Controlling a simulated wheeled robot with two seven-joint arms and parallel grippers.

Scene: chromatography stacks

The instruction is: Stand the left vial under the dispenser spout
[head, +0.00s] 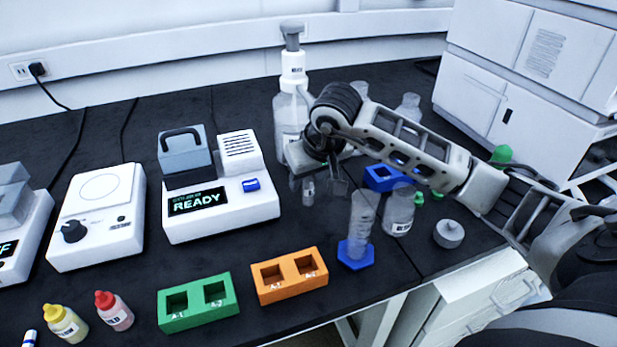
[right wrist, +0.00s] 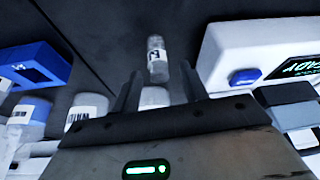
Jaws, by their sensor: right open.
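A small clear vial (head: 308,192) with a pale label stands on the dark bench in front of the dispenser bottle (head: 290,115), a white pump bottle. The vial also shows in the right wrist view (right wrist: 157,60), a little beyond the fingertips and about midway between them. My right gripper (head: 320,188) is open and empty, pointing down close to the vial. Its two fingers also show in the right wrist view (right wrist: 158,85). My right arm hides the spout and part of the bottle. I cannot tell whether the vial touches a finger. My left gripper is not in view.
A white device reading READY (head: 220,205) stands left of the vial. A blue rack (head: 383,178), a measuring cylinder (head: 362,222) and a glass bottle (head: 398,212) stand to the right. Orange (head: 290,276) and green (head: 198,302) two-hole racks lie nearer. Bare bench separates them from the vial.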

